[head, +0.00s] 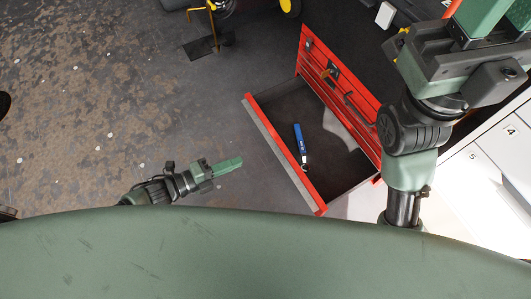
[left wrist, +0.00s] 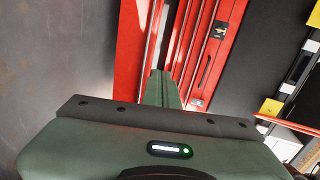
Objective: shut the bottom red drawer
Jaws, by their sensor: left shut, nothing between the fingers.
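The bottom red drawer is pulled out, its red front (head: 285,155) standing well apart from the red cabinet (head: 341,98) in the head view. Its dark inside shows, and a blue-handled tool (head: 298,140) lies in it. My left gripper (head: 238,162) is shut and empty, to the left of the drawer front, with a gap in the picture between them. In the left wrist view its green fingers (left wrist: 161,88) point toward red panels (left wrist: 195,50). My right gripper (head: 490,18) is at the upper right, cut by the picture edge, so its fingers cannot be judged.
White numbered drawers (head: 486,170) stand at the right. A stand with a yellow part (head: 212,12) is on the floor at the top. The worn grey-brown floor (head: 100,100) left of the drawer is mostly clear.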

